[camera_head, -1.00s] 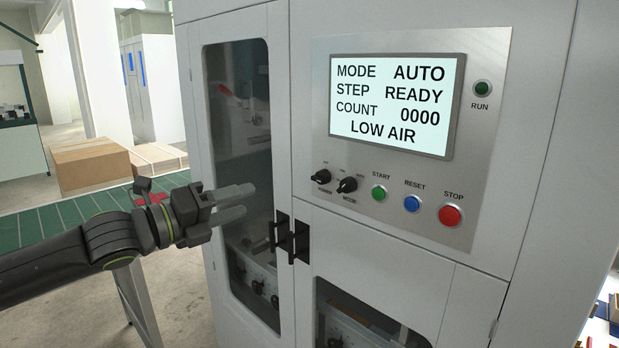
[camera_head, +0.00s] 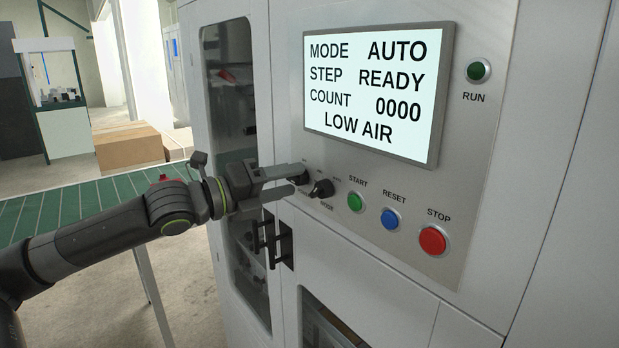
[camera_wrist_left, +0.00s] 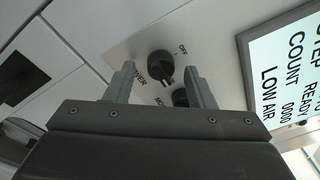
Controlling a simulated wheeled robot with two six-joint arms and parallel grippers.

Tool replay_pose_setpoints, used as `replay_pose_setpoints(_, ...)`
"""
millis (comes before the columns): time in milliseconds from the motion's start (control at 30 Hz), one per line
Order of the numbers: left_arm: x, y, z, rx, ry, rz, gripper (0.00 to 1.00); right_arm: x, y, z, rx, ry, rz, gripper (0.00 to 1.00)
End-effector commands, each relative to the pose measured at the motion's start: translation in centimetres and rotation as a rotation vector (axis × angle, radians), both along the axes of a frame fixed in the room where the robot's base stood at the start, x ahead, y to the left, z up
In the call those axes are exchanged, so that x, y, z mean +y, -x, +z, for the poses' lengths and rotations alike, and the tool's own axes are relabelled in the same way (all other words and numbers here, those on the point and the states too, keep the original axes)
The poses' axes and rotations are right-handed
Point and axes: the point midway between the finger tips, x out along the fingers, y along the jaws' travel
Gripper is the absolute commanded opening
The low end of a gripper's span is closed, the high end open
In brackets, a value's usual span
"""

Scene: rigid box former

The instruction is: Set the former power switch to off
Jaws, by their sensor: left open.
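The black power switch knob (camera_wrist_left: 161,66) shows in the left wrist view, with the labels POWER and OFF beside it. It lies between my left gripper's open fingers (camera_wrist_left: 160,85) in that view; whether they touch it I cannot tell. In the head view my left gripper (camera_head: 290,178) is at the panel's left edge, and its fingers partly hide the power knob (camera_head: 300,178). The black mode knob (camera_head: 321,188) is just right of the fingertips. My right gripper is not in view.
The panel carries a green start button (camera_head: 355,201), a blue reset button (camera_head: 390,219), a red stop button (camera_head: 432,240) and a lit screen (camera_head: 375,95) reading AUTO, READY, LOW AIR. Black door handles (camera_head: 272,240) stick out below my gripper. A cardboard box (camera_head: 130,147) is behind.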

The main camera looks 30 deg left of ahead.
Motion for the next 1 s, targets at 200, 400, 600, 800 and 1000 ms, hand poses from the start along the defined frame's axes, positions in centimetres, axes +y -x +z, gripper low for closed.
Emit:
replay_pose_setpoints(200, 0.08, -0.09, 0.0, 0.0, 0.0, 0.0, 0.49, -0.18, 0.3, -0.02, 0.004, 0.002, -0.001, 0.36)
replay_pose_setpoints(400, 0.08, -0.09, 0.01, 0.0, 0.0, 0.0, 0.49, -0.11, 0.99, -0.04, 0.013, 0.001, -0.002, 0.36)
replay_pose_setpoints(600, 0.07, -0.09, 0.02, 0.0, 0.0, 0.0, 0.24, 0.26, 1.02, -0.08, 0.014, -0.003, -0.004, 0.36)
replay_pose_setpoints(800, 0.07, -0.08, 0.02, 0.0, 0.0, 0.0, 0.05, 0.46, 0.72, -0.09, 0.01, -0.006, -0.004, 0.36)
replay_pose_setpoints(1000, 0.07, -0.09, 0.02, 0.008, 0.021, -0.001, 0.05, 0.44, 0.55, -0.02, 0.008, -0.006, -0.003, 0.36)
